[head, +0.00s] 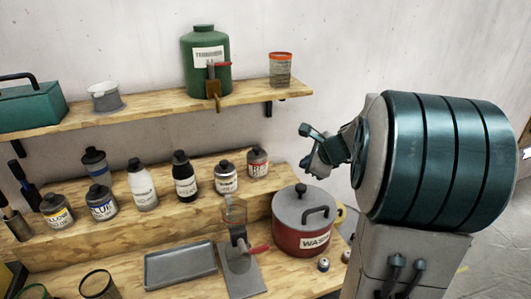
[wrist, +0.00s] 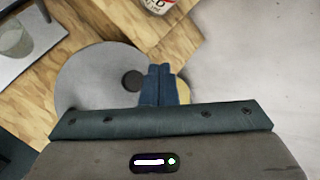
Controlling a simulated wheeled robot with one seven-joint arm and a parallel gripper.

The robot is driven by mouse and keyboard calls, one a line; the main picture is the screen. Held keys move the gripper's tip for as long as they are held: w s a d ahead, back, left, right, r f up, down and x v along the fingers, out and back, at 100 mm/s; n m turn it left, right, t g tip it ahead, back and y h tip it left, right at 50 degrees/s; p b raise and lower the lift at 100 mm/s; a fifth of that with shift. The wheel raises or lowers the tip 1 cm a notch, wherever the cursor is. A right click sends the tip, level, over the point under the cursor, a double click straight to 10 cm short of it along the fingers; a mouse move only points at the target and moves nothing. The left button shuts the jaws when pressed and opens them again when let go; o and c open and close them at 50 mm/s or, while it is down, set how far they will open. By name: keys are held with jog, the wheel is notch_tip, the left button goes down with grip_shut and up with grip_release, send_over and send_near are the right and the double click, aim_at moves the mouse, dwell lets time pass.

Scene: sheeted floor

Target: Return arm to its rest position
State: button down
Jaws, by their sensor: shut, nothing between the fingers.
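My gripper (head: 318,150) is raised in front of the wall, above and to the right of the red pot marked "WAS…" (head: 300,238). In the wrist view my gripper's two fingers (wrist: 159,84) are together, with nothing between them. Below them in that view is the pot's round grey lid (wrist: 85,80) with its dark knob; the gripper looks apart from it. The large teal ribbed part of my arm fills the right of the head view and hides what lies behind it.
A wooden shelf (head: 150,108) holds a green canister (head: 205,62), a teal toolbox (head: 30,105) and a jar (head: 281,72). Floor at the far right looks clear.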

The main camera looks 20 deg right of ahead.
jog(key=shift+a, duration=0.1)
jog(key=s+a+r+n+g, duration=0.1)
jog(key=s+a+n+g, duration=0.2)
jog(key=s+a+n, duration=0.9)
jog(key=s+a+f+n+g+h, duration=0.2)
jog(key=s+a+n, duration=0.2)
jog(key=s+n, duration=0.8)
jog(key=shift+s, duration=0.35)
jog(key=shift+d, duration=0.1)
